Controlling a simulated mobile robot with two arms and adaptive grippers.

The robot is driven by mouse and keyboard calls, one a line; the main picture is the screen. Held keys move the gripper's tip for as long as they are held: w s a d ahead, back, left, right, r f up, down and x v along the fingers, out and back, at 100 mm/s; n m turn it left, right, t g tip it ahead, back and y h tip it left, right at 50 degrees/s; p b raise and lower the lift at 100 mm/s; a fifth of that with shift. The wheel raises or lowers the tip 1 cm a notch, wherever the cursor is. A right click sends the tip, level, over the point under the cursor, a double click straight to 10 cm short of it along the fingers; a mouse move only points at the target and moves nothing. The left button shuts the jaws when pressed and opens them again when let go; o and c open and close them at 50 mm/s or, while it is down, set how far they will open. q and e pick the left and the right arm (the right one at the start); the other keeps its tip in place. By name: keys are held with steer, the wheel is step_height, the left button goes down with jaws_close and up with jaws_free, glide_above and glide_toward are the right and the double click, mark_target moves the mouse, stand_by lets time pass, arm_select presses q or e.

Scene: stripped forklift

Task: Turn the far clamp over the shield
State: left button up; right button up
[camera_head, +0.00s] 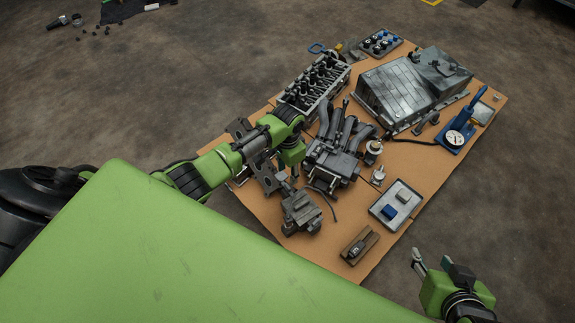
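My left arm reaches in over the parts on the cardboard sheet (398,200). My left gripper (291,174) points down between a dark grey bracketed part and a grey machine part with curved pipes (338,150). Its fingers are small and partly hidden, so I cannot tell whether they are open or touching anything. My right gripper (433,261) is open and empty, off the sheet's lower right edge. I cannot pick out the far clamp or the shield with certainty at this size. The dark bracketed part (264,179) lies partly under my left arm.
An engine head (316,83) and a large grey housing (405,88) stand at the back. A blue press with a gauge (457,135) is at the right. A tray (386,212) and a wooden block (359,246) are near the front. Bare floor lies at the right.

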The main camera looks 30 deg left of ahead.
arm_select(q)
steer(key=shift+r, duration=1.8)
